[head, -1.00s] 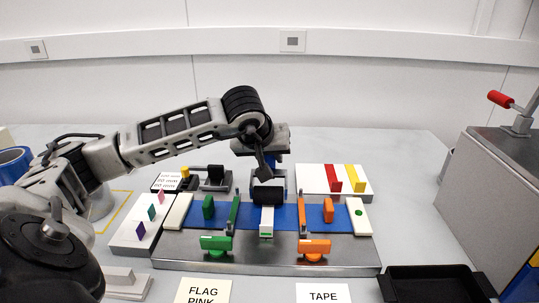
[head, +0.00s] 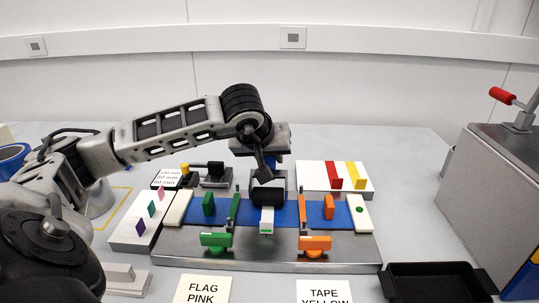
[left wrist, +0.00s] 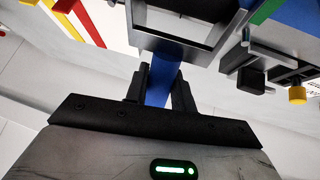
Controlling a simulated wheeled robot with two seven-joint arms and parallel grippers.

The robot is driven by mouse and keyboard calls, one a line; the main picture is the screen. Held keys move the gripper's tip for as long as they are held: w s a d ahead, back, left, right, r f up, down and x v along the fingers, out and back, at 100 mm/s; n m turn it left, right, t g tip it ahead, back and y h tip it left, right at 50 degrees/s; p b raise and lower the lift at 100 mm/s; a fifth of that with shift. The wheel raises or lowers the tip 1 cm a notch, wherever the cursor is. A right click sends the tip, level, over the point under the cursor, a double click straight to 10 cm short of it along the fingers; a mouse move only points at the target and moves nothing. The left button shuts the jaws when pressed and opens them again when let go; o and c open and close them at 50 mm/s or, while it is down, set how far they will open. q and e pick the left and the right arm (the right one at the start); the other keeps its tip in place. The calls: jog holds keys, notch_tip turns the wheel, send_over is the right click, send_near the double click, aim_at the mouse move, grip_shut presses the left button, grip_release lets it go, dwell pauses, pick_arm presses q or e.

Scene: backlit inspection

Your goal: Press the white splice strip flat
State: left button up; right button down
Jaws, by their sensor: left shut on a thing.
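The white splice strip (head: 267,222), with a green mark at its near end, lies across the blue web (head: 285,217) at the middle of the metal block. My left gripper (head: 265,165) is above it, shut on the blue handle (left wrist: 160,82) of a roller. The black roller (head: 268,195) hangs below the gripper, over the far part of the strip, and hides that part. I cannot tell whether it touches the strip. The roller's grey frame (left wrist: 185,45) shows in the left wrist view. My right gripper is not in view.
Green (head: 216,241) and orange (head: 314,245) clamps stand either side of the strip. A white board with red and yellow pieces (head: 354,175) is behind right. A board of small flags (head: 139,230) is left. A black tray (head: 435,284) and grey machine (head: 490,195) are right.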

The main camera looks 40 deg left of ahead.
aim_at(269, 164)
pick_arm(q)
jog(key=shift+s+d+f, duration=0.1)
jog(key=shift+s+d, duration=0.3)
jog(key=shift+s, duration=0.1)
dwell(0.3)
jog(key=shift+s+d+b, duration=0.2)
jog(key=shift+s+b, duration=0.05)
jog(key=shift+b, duration=0.1)
jog(key=shift+s+d, duration=0.2)
jog(key=shift+s, duration=0.05)
jog(key=shift+s+d, duration=0.2)
dwell(0.3)
jog(key=shift+s+d, duration=0.15)
dwell(0.4)
jog(key=shift+s+d+b, duration=0.25)
jog(key=shift+s+b, duration=0.1)
dwell(0.4)
jog(key=shift+s+d, duration=0.35)
jog(key=shift+s, duration=0.05)
